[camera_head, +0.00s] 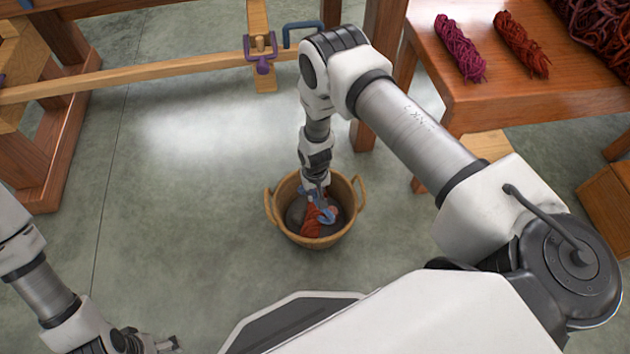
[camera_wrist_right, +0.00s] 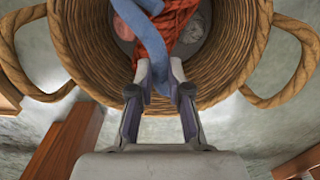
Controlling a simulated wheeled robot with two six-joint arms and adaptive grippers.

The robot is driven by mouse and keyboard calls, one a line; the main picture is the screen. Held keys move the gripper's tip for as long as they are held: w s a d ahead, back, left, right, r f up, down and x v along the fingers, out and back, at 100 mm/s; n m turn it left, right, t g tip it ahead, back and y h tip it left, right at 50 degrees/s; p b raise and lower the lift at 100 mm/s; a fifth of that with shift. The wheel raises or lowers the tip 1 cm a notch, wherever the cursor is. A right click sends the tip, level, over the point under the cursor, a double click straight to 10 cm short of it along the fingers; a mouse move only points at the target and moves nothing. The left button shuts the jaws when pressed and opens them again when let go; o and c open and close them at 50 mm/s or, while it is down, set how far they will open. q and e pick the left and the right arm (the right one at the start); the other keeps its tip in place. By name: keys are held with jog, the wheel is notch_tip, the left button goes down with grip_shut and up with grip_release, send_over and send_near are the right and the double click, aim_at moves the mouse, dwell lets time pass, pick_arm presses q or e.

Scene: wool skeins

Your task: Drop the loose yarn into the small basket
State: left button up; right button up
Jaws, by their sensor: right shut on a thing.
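The small wicker basket (camera_head: 348,228) stands on the floor with a handle on each side; its woven wall also fills much of the right wrist view (camera_wrist_right: 236,55). My right gripper (camera_head: 321,199) reaches down into its opening. In the right wrist view the gripper (camera_wrist_right: 160,72) is shut on blue yarn (camera_wrist_right: 155,103), which hangs between its fingers. Red-orange yarn (camera_wrist_right: 170,22) lies just beyond, inside the basket, and shows in the head view too (camera_head: 311,222). Pinkish yarn (camera_wrist_right: 124,29) and a greyish round thing (camera_wrist_right: 196,26) lie beside it. My left gripper (camera_head: 158,342) is at the lower left, far from the basket, partly shown.
A wooden table (camera_head: 530,104) at upper right holds a magenta skein (camera_head: 460,48), a red skein (camera_head: 523,44) and a dark red heap (camera_head: 600,30). A wooden beam frame (camera_head: 150,73) crosses the upper left. The grey floor (camera_head: 190,210) left of the basket is clear.

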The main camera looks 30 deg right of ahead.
jog(key=o, duration=1.9)
notch_tip(320, 180, up, 6)
jog(key=p, duration=0.4)
jog(key=shift+f, duration=0.25)
